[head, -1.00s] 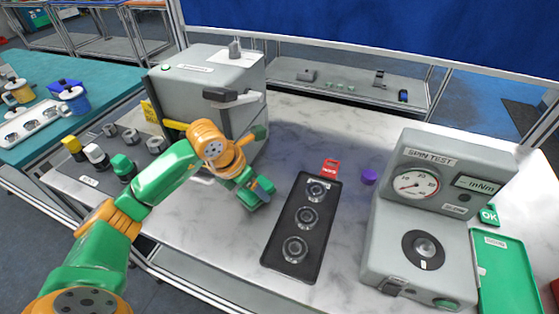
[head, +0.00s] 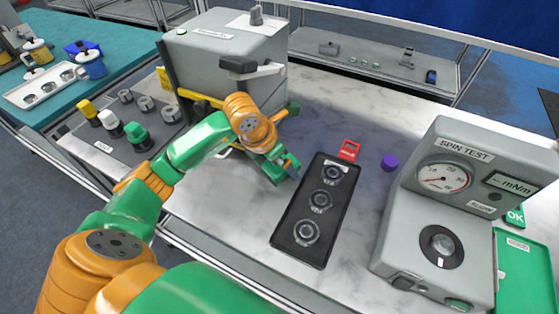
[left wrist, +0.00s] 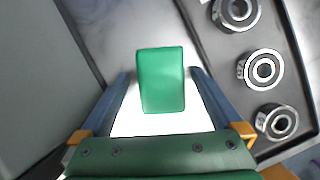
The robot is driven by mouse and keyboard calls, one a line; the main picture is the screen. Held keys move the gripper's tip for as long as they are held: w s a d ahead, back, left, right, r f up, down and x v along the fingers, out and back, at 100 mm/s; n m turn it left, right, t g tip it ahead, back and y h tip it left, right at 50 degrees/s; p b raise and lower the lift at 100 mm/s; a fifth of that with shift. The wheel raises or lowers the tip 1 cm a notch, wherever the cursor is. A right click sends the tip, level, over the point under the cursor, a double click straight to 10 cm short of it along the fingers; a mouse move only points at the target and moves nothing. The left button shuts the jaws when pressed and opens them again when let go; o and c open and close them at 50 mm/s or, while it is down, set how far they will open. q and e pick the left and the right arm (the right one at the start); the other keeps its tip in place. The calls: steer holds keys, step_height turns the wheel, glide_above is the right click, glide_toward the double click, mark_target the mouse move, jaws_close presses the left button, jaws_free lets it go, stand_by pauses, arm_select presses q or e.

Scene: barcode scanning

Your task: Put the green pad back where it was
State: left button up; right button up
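The green pad (left wrist: 161,80) is a plain green block in the middle of the left wrist view. My left gripper (left wrist: 160,76) has one finger on each side of it, with a narrow gap showing on both sides. In the head view my left gripper (head: 289,166) is low over the white table, between the grey machine and the black bearing tray. There the pad is hard to tell apart from the green gripper parts. My right gripper is not in view.
The black tray (head: 284,234) with bearings lies just right of the gripper. The grey lever machine (head: 222,50) stands behind left. Yellow, white and green-topped pieces (head: 137,134) stand on a dark mat at left. The spin tester (head: 395,235) stands at right.

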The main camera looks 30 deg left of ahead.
mark_target(270, 169)
arm_select(q)
steer(key=shift+s+r+p, duration=0.1)
steer(key=shift+r+p, duration=0.2)
steer(key=shift+r, duration=0.05)
steer(key=b+v, duration=0.1)
steer(key=v, duration=0.6)
steer(key=shift+s+r, duration=0.15)
steer(key=shift+a, duration=0.1)
